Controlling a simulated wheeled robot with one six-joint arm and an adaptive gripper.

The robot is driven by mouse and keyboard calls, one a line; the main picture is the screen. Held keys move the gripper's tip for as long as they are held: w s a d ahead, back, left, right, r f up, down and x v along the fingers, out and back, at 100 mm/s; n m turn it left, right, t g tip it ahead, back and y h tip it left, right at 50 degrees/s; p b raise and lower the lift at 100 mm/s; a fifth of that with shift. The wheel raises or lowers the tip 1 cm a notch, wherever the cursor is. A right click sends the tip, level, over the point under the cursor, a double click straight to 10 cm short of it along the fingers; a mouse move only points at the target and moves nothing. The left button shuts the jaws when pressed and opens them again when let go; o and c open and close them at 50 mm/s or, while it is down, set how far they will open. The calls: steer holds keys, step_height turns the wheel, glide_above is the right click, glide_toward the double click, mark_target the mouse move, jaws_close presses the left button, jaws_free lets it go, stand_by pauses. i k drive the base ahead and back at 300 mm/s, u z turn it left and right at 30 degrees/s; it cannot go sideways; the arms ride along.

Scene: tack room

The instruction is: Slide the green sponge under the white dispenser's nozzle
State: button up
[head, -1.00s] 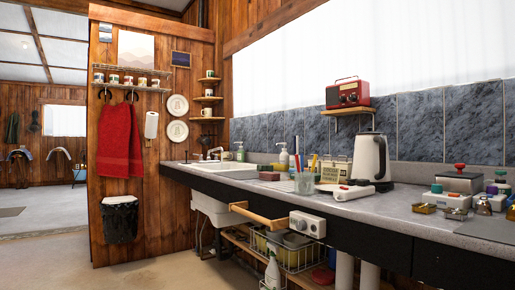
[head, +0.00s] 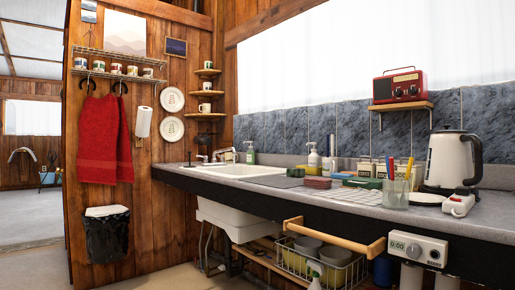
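A white pump dispenser (head: 314,161) stands upright at the back of the grey counter (head: 290,195), right of the sink, by the slate tiles. A flat green block (head: 362,183), which looks like the green sponge, lies on the counter to the right of the dispenser, behind a white rack. It is small in the picture, so I cannot be sure of it. A red block (head: 318,183) lies in front of the dispenser. A second pump bottle, greenish with a white label (head: 250,154), stands at the sink's far end. My gripper is not in view.
A glass with brushes (head: 395,192), a kettle (head: 448,160) and a white device (head: 457,206) stand at the right. The sink (head: 240,172) is at left. A wooden rail (head: 333,234) and a control box (head: 418,248) jut from the counter front. Open floor lies at left.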

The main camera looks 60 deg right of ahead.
mark_target(291, 172)
steer(key=z, duration=0.2)
steer(key=i, duration=1.7)
steer(key=z, duration=1.55)
steer(key=i, duration=0.9)
steer(key=z, duration=1)
